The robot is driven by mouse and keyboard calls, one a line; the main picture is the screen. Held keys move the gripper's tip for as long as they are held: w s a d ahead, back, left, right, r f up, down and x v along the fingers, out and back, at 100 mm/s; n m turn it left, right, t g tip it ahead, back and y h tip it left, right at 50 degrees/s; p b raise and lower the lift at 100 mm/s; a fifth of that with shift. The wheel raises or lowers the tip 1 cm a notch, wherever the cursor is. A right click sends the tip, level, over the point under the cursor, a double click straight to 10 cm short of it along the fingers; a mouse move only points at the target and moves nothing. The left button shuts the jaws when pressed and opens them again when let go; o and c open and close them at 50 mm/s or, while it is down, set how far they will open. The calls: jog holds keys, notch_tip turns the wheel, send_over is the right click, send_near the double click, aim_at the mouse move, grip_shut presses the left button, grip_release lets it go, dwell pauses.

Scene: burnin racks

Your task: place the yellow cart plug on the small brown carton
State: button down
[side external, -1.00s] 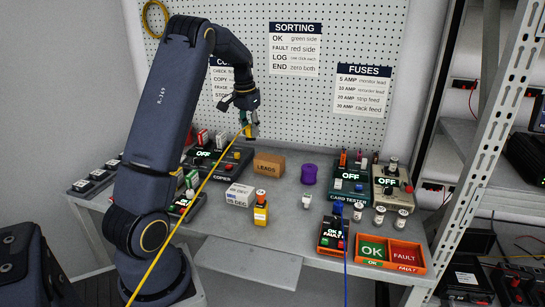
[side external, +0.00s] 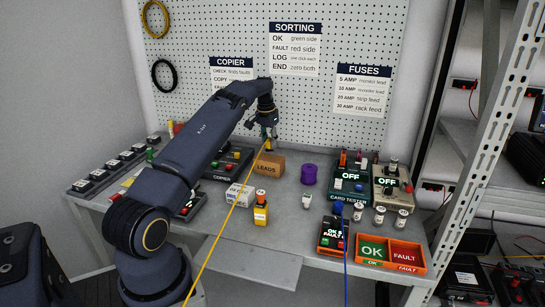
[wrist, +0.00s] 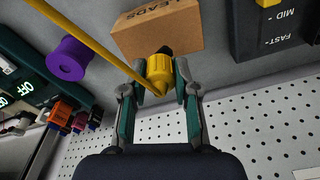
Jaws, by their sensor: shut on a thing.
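My gripper (side external: 268,134) is shut on the yellow cart plug (wrist: 160,70), with a finger on either side of it in the wrist view (wrist: 160,84). The plug has a dark tip, and a yellow cable runs from it. In the side view the plug (side external: 268,145) hangs just above the small brown carton (side external: 270,167), marked LEADS, which stands on the bench. In the wrist view the plug overlaps the pegboard-side edge of the carton (wrist: 160,35). I cannot tell the exact gap between them.
A purple spool (side external: 309,174) stands right of the carton. The copier unit (side external: 233,162) is at its left. A white box (side external: 239,195) and a yellow bottle-like item (side external: 261,210) stand in front. The pegboard (side external: 300,110) rises close behind. The cable crosses the bench front.

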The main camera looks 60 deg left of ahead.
jog(key=shift+f, duration=1.3)
jog(key=shift+f, duration=0.15)
jog(key=c, duration=0.9)
grip_release()
jog(key=shift+o, duration=0.2)
